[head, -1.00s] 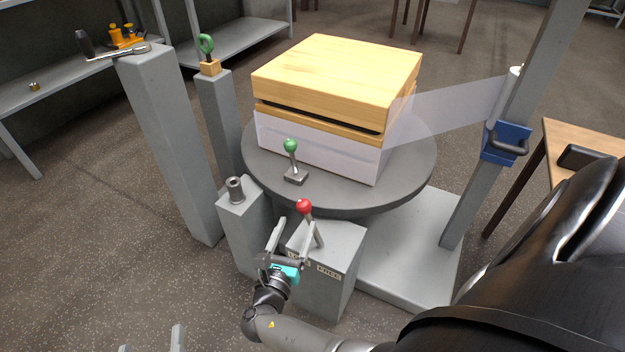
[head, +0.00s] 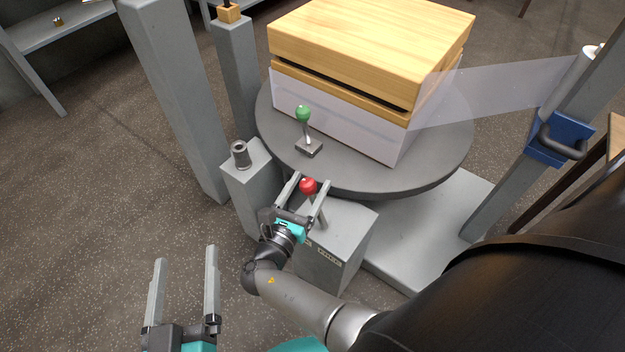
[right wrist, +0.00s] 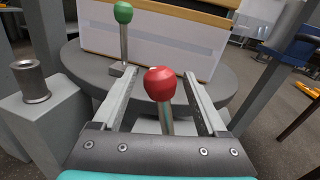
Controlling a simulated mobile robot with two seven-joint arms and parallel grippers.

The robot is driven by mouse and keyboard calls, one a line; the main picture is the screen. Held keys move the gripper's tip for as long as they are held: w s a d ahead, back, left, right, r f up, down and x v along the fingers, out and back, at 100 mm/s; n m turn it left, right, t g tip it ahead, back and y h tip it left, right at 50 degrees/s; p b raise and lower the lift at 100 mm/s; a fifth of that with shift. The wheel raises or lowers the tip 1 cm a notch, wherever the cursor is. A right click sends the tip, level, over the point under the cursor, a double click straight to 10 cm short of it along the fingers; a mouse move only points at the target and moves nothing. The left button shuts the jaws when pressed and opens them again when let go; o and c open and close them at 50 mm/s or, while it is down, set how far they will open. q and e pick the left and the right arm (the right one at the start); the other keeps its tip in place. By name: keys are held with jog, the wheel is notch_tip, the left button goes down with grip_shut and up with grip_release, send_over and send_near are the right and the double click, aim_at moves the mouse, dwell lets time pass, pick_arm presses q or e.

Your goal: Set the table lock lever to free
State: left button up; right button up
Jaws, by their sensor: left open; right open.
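The table lock lever has a red knob (head: 308,186) on a metal shaft (head: 319,213) rising from a grey box (head: 345,232). In the head view it leans to the left. Two labels are on the box's front edge; the right one (head: 329,252) reads FREE, the other is partly hidden by my right arm. My right gripper (head: 311,181) is open, its fingers on either side of the lever. In the right wrist view the red knob (right wrist: 160,84) sits between the two fingers, with gaps visible. My left gripper (head: 184,255) is open and empty at the lower left.
The round grey table (head: 440,160) carries a wrapped wooden-topped box (head: 370,40) and a green-knobbed lever (head: 303,115). A post with a metal socket (head: 240,155) stands left of the lever box. Floor at left is clear.

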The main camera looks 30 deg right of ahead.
grip_shut()
dwell(0.6)
dwell(0.8)
